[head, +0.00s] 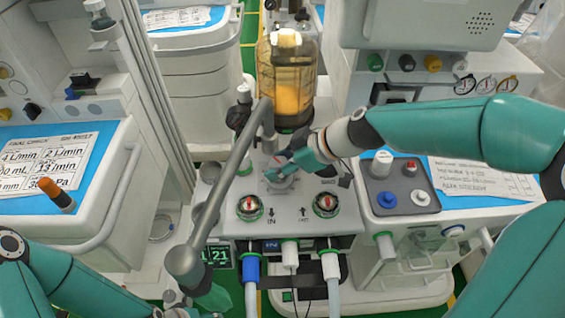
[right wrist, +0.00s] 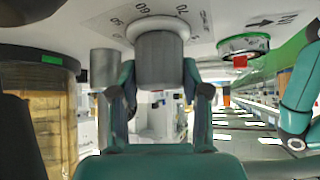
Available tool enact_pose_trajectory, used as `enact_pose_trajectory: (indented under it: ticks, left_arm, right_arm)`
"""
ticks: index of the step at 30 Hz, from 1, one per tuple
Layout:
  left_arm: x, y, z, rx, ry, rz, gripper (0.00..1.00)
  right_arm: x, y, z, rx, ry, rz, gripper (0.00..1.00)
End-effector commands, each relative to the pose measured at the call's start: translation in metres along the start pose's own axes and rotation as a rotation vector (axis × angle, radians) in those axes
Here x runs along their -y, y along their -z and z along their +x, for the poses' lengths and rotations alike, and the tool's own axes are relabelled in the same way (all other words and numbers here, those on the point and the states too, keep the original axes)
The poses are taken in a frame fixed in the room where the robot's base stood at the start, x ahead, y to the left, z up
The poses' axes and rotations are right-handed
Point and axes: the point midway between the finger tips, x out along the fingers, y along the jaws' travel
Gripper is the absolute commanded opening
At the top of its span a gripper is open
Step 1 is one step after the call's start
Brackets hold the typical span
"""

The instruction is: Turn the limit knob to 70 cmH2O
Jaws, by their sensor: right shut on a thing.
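My right gripper (head: 278,178) reaches down from the right onto the top of the white machine block in the head view. In the right wrist view its two fingers (right wrist: 158,95) are shut on the limit knob (right wrist: 162,60), a grey cylinder on a pale round base. Printed numbers 60 and 70 show on the scale plate (right wrist: 200,18) beside the base; another number is partly cut off. I see no pointer on the knob, so its setting is unclear. In the head view the gripper mostly hides the knob. My left arm (head: 60,275) is at the lower left; its fingers are not clear.
A bent grey tube (head: 226,180) crosses just left of the knob. Behind stands a clear canister (head: 287,85) with amber contents. Two red-and-green round ports (head: 250,207) (head: 326,204) are in front. A grey panel with knobs (head: 400,183) lies right, under my right arm.

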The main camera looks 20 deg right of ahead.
Motion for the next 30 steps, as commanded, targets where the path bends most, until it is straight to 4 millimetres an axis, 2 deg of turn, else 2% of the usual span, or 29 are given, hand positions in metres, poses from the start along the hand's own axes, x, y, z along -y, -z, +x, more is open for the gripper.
enact_pose_trajectory:
  ticks: [25, 30]
  left_arm:
    - [0.0030, 0.0001, 0.0083, 0.000, 0.000, 0.000, 0.62]
    - [-0.0004, 0.0000, -0.0010, 0.000, 0.000, 0.000, 0.62]
  right_arm:
    - [0.0014, 0.0007, 0.0008, 0.000, -0.095, 0.095, 0.12]
    - [0.0017, 0.0034, -0.0020, 0.001, -0.184, 0.184, 0.12]
